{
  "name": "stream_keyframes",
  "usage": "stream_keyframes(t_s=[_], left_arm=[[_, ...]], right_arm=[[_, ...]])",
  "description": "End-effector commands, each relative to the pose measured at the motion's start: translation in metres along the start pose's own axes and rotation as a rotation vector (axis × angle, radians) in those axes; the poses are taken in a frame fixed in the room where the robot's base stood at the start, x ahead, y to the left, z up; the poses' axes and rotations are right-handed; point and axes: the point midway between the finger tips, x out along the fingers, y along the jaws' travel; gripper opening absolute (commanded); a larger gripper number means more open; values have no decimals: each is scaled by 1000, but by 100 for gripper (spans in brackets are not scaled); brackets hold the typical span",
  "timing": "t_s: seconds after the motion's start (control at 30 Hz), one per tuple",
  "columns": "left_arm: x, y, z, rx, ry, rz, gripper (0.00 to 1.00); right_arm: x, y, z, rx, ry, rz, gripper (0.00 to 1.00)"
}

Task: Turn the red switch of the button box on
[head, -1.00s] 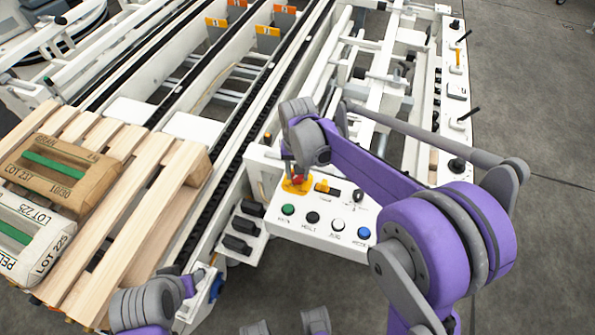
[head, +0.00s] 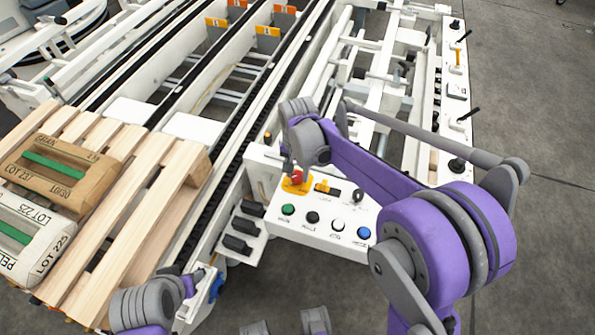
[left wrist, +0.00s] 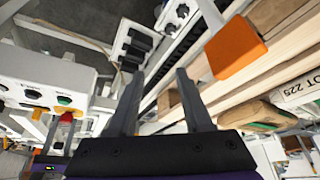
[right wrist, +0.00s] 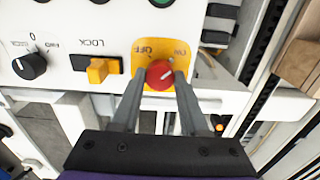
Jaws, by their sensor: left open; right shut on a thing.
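The red switch (right wrist: 160,75) is a round red knob on a yellow plate (right wrist: 178,60) of the white button box (head: 322,222). It also shows small in the head view (head: 297,176). My right gripper (right wrist: 160,78) is shut on the red switch, one finger on each side. A pale line on the knob slants up to the right in the right wrist view, toward the ON side of the plate; its exact setting is hard to read. My left gripper (left wrist: 158,82) is open and empty, away from the box, near the pallet side.
A yellow LOCK switch (right wrist: 97,70) and a black knob (right wrist: 30,66) sit beside the red switch. Several coloured buttons line the box's front. A wooden pallet (head: 140,225) with labelled bags stands at the left. Grey floor lies clear at the right.

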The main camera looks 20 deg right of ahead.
Motion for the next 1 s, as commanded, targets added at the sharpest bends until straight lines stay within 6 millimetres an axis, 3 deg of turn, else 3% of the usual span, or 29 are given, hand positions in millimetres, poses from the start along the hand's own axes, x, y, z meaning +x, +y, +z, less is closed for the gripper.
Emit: stream_keyframes(t_s=[0.07,0.1,0.27,0.53,0.67,1.0], left_arm=[[0,0,0,0,0,0,50],[0,0,0,0,0,0,50],[0,0,0,0,0,0,50],[0,0,0,0,0,0,50],[-1,0,-1,0,1,0,50],[-9,0,-5,0,3,0,50]], right_arm=[[-1,0,0,1,1,-1,0],[-1,0,0,1,1,-1,47],[0,0,0,1,1,0,74],[-1,0,0,0,0,0,74],[-10,0,0,0,0,0,74],[-76,0,0,0,0,0,74]])
